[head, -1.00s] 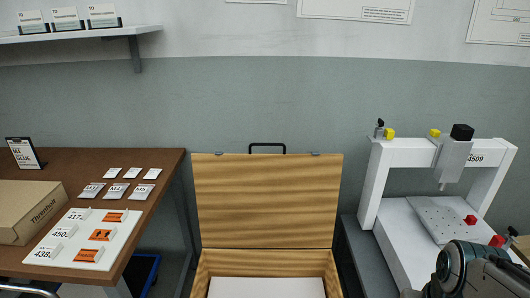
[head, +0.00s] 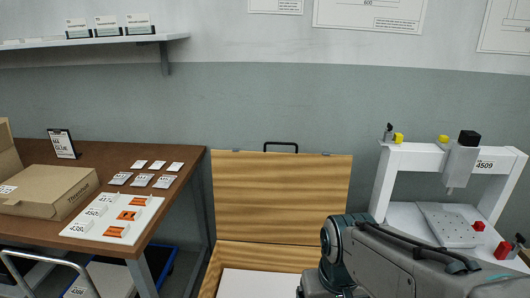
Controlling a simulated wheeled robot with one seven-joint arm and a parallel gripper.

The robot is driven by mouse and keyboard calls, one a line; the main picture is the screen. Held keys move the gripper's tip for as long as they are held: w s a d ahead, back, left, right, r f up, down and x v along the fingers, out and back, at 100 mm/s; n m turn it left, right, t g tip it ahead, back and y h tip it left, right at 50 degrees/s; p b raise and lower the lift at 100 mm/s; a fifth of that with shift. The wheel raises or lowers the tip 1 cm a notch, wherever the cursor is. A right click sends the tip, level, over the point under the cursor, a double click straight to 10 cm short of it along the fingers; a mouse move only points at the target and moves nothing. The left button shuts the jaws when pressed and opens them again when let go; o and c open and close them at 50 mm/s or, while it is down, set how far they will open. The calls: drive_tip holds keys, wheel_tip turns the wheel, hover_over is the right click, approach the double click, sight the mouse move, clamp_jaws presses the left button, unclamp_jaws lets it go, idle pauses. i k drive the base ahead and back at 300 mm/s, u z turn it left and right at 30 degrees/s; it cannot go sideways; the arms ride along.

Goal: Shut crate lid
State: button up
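The wooden crate stands on the floor in the middle of the head view, and its lid (head: 281,196) is open, standing upright at the back with a black handle (head: 281,147) on its top edge. The crate's front part (head: 228,264) shows at the bottom of the picture, with a flat white surface (head: 262,284) inside. My arm reaches in from the lower right, in front of the crate's right side and the lid's lower right corner. My gripper's fingers are not in view.
A brown table (head: 182,157) with a cardboard box (head: 52,191) and a white tray (head: 152,210) of parts stands left of the crate. A white gantry (head: 384,184) with a screwdriver unit stands to the right. A metal rail (head: 50,254) shows at the lower left.

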sight(267, 197)
drive_tip(key=k, duration=1.2)
drive_tip(key=u, duration=0.75)
drive_tip(key=i, duration=1.05)
drive_tip(key=z, duration=0.45)
drive_tip(key=i, duration=0.75)
drive_tip(key=z, duration=0.6)
